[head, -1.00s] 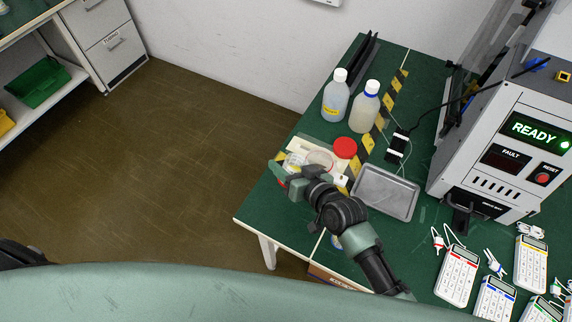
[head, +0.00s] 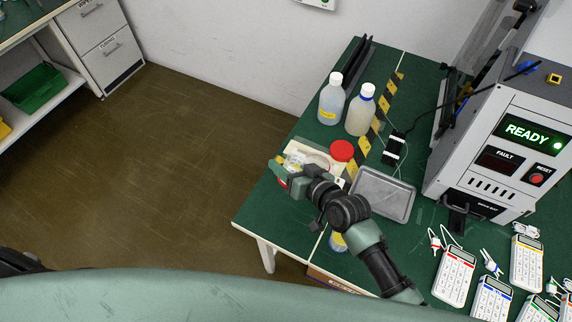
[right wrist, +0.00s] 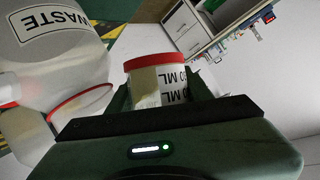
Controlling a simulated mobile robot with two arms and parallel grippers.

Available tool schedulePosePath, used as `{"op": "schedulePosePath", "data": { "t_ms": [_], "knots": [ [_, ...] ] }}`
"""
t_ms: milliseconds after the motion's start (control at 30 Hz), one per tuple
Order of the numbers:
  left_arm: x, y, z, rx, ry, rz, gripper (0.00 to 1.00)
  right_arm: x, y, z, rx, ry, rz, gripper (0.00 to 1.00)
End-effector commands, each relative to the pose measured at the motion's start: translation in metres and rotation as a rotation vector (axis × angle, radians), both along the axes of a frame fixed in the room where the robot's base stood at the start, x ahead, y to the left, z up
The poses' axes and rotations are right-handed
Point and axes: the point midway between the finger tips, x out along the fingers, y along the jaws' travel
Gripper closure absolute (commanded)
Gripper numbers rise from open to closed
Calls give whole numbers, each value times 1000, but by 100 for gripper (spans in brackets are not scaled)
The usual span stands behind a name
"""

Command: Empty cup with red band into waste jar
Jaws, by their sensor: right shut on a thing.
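The cup with red band (right wrist: 160,62) is in my right gripper (right wrist: 167,98), which is shut on it in the right wrist view. The cup is white with dark ML marks that appear inverted there. The waste jar (right wrist: 50,48), whitish and translucent with a WASTE label, is close on the left of that view. A red-edged clear rim (right wrist: 80,106) shows below the label; I cannot tell how it joins the jar. In the head view my right gripper (head: 281,170) is at the bench's left edge, and the cup is mostly hidden. My left gripper is not in view.
A red lid-like disc (head: 341,150) is right of the gripper. Two bottles (head: 332,99) (head: 360,110) stand behind, and an empty grey metal tray (head: 384,193) lies to the right. A test machine (head: 500,140) and several keypads (head: 455,276) occupy the bench's right side.

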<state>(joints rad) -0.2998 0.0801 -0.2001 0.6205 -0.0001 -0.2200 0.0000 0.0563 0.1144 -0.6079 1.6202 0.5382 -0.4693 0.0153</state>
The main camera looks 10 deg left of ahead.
Motion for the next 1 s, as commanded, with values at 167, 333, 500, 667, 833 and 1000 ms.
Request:
{"op": "schedulePosePath", "data": {
  "t_ms": [167, 333, 500, 667, 833, 1000],
  "knots": [
    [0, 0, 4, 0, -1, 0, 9, 3, -3, 7, 14, 12, 1, 88],
    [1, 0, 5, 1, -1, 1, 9, 3, -4, 9, 26, 24, 0, 88],
    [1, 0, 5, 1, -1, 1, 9, 3, -4, 9, 27, 24, 0, 88],
    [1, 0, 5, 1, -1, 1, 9, 3, -4, 9, 27, 23, 0, 88],
    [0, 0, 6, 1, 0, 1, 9, 4, -4, 11, 32, 28, 0, 88],
    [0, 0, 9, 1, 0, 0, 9, 6, -6, 16, 45, 40, 0, 88]
  ]
}}
